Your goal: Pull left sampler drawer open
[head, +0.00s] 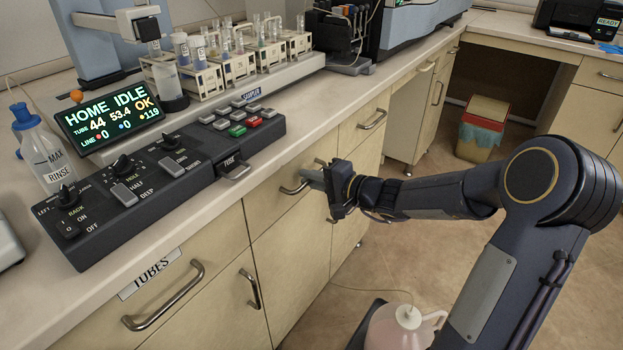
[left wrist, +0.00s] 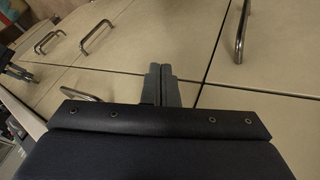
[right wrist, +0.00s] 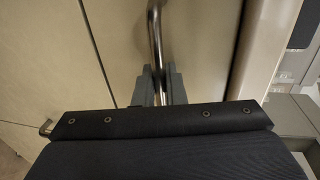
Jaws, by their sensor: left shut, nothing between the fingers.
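The drawer (head: 271,206) below the sampler's left part has a pale wooden front and a metal bar handle (head: 293,188). It looks flush with the cabinet. My right gripper (head: 312,177) is at this handle. In the right wrist view, the handle bar (right wrist: 154,35) runs down between the two close-set fingers (right wrist: 159,88), which look shut on it. The fingertips hide part of the bar. My left gripper (left wrist: 160,82) shows only in its own wrist view, shut and empty in front of pale cabinet fronts. Another drawer handle (head: 372,118) is farther right.
A drawer labelled TUBES (head: 150,273) is at the left. The control panel (head: 160,185), rinse bottle (head: 40,148) and tube racks (head: 235,68) stand on the counter. A jug (head: 402,328) stands on the floor near my right arm. A bin (head: 482,130) stands farther back.

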